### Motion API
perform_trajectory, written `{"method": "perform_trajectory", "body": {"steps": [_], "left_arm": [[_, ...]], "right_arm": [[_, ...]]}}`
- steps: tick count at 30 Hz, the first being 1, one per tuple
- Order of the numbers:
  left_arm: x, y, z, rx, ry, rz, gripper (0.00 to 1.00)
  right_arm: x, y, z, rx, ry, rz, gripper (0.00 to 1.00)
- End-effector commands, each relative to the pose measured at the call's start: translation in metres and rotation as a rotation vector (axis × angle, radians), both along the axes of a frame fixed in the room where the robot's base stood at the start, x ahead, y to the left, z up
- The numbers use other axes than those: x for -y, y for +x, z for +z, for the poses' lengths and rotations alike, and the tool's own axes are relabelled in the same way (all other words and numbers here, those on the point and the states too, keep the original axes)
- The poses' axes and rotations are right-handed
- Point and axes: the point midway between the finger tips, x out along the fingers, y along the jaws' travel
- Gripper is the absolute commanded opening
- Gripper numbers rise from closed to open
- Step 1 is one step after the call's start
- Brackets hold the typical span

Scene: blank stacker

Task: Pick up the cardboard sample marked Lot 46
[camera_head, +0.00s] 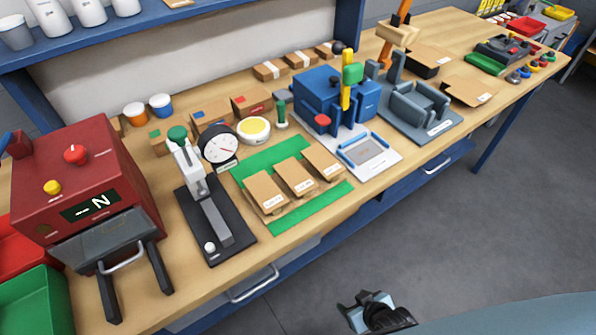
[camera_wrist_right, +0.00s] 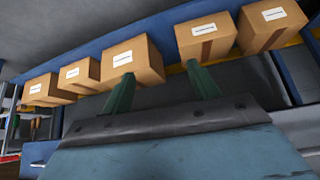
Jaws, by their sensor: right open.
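Three small cardboard samples lie side by side on a green mat (camera_head: 256,163) on the bench: a left one (camera_head: 264,193), a middle one (camera_head: 294,175) and a right one (camera_head: 322,161). Each has a white label at its front end. The print is too small to read, so I cannot tell which is Lot 46. My right gripper (camera_head: 366,304) is open and empty, out in front of the bench edge and apart from the samples. The right wrist view shows its two green fingers (camera_wrist_right: 163,85) spread apart. My left gripper is not in view.
A black press with a dial gauge (camera_head: 219,145) stands left of the mat. A blue machine (camera_head: 320,95) stands behind and right of it. A red machine (camera_head: 90,185) stands far left. The right wrist view shows several labelled cardboard boxes (camera_wrist_right: 133,60) beyond the fingers.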

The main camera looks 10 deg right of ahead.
Motion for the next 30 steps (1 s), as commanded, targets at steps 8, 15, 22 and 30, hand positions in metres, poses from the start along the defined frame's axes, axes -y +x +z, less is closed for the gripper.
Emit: {"method": "perform_trajectory", "body": {"steps": [8, 15, 22, 30], "left_arm": [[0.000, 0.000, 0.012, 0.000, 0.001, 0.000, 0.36], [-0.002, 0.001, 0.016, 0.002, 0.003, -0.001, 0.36], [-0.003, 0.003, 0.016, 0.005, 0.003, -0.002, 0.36], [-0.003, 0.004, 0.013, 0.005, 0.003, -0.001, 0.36]], "right_arm": [[-0.030, 0.088, 0.181, 0.342, 0.101, 0.066, 0.60], [-0.046, 0.108, 0.283, 0.540, 0.160, 0.113, 0.60], [-0.055, 0.127, 0.315, 0.646, 0.191, 0.124, 0.60], [-0.071, 0.172, 0.299, 0.643, 0.191, 0.123, 0.60]]}}
